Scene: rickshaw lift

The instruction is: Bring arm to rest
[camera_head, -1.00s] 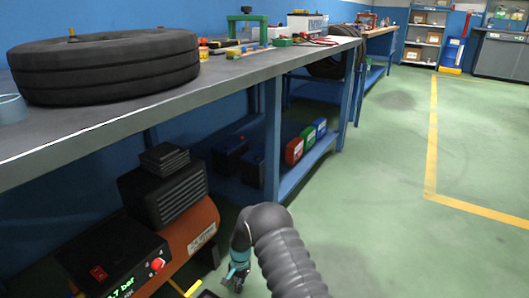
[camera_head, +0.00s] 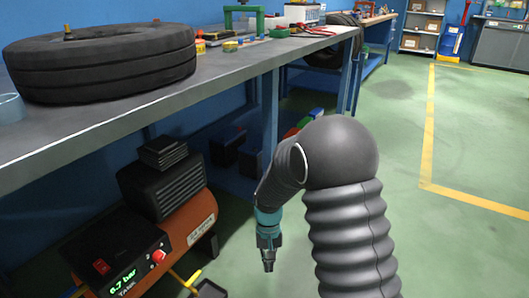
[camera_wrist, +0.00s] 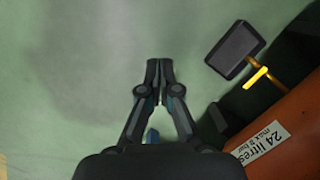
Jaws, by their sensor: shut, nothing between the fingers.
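My gripper (camera_head: 268,262) points down in the head view, below the bench edge and to the right of the compressor. My arm, in a ribbed grey sleeve, rises in front of the bench and bends at a rounded elbow. In the wrist view my gripper (camera_wrist: 160,80) has its two fingertips together with nothing between them. Green floor lies beyond the fingertips.
An orange compressor (camera_head: 195,228) with a pressure display stands at lower left; its tank also shows in the wrist view (camera_wrist: 290,140). A workbench (camera_head: 150,98) carries a tyre (camera_head: 100,68) and tools. Open green floor (camera_head: 440,240) lies to the right.

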